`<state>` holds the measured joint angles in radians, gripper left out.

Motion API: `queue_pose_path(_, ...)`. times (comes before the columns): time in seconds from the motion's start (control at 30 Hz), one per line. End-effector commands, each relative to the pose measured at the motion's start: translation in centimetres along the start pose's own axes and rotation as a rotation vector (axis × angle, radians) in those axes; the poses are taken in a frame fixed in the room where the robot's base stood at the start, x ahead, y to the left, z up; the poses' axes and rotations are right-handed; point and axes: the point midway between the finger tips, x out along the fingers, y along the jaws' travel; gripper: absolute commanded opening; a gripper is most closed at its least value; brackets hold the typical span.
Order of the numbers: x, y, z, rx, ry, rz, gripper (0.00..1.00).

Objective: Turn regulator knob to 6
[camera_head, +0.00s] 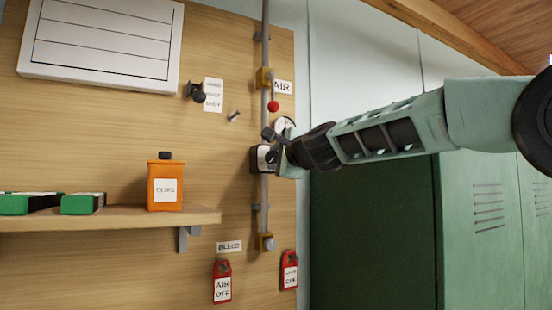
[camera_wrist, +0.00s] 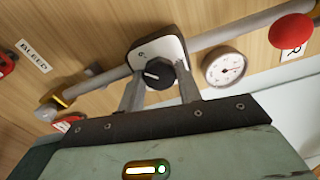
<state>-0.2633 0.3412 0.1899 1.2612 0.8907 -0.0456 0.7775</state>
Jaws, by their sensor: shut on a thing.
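The black regulator knob (camera_wrist: 158,74) sits on a pale regulator body (camera_wrist: 142,52) on the grey air pipe. A white mark shows on the knob's face; the scale figures are too small to read. My gripper (camera_wrist: 160,88) has its two fingers on either side of the knob and is shut on it. In the head view my gripper (camera_head: 276,152) reaches the regulator (camera_head: 260,158) from the right and hides the knob's face. A round gauge (camera_wrist: 225,67) stands to the right of the knob in the wrist view; its reading is not clear.
A red ball handle (camera_head: 273,106) is above the regulator on the pipe. Red tags (camera_head: 222,282) hang below. A shelf (camera_head: 120,219) with an orange bottle (camera_head: 165,185) is at left. Green lockers (camera_head: 480,230) stand at right, below my arm.

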Motion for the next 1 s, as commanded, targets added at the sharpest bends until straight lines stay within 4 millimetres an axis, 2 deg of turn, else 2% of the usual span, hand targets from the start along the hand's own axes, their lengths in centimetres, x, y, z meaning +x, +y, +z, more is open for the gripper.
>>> queue_pose_path(0.2,0.02,0.14,-0.09,0.157,0.001,0.002,0.12)
queue_pose_path(0.43,0.03,0.18,-0.07,0.262,0.001,0.002,0.12)
queue_pose_path(1.0,0.04,0.24,-0.04,0.316,0.001,0.003,0.12)
